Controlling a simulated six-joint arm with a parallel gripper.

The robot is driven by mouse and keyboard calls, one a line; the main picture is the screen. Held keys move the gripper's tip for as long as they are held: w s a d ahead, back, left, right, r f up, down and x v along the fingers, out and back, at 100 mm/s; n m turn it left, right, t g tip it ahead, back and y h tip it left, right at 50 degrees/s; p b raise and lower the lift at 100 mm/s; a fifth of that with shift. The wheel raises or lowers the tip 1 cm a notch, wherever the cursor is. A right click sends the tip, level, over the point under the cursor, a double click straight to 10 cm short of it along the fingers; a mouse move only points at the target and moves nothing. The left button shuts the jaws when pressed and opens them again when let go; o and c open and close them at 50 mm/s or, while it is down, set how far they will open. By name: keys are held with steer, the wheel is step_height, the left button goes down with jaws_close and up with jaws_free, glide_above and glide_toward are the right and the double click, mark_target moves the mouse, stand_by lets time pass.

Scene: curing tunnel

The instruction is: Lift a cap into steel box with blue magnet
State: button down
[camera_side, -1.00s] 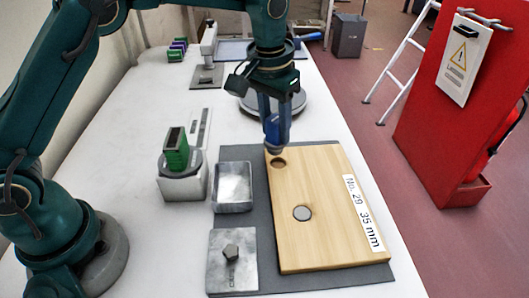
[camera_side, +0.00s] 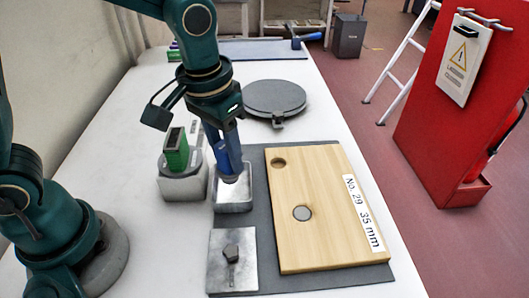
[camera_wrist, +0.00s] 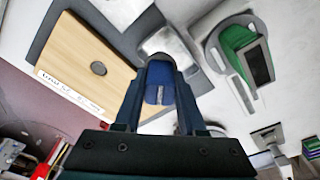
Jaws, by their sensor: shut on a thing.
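My gripper (camera_side: 222,140) is shut on the blue magnet (camera_side: 228,160), which hangs tip down over the small steel box (camera_side: 234,207). The magnet's lower end is at or just inside the box opening; whether a cap clings to it cannot be seen. The wrist view shows the blue magnet (camera_wrist: 160,82) between the fingers, with the steel box (camera_wrist: 163,40) beyond. A wooden board (camera_side: 315,245) lies to the right.
A square steel plate with a hex knob (camera_side: 220,275) lies in front of the box. A green device (camera_side: 176,150) stands on a pale base close left. A round dark grey disc (camera_side: 274,97) lies behind. The grey mat (camera_side: 262,225) lies under the board and box.

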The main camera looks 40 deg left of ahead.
mark_target(230, 180)
steer(key=shift+f, duration=2.75)
steer(key=shift+f, duration=0.45)
steer(key=shift+r, duration=3.6)
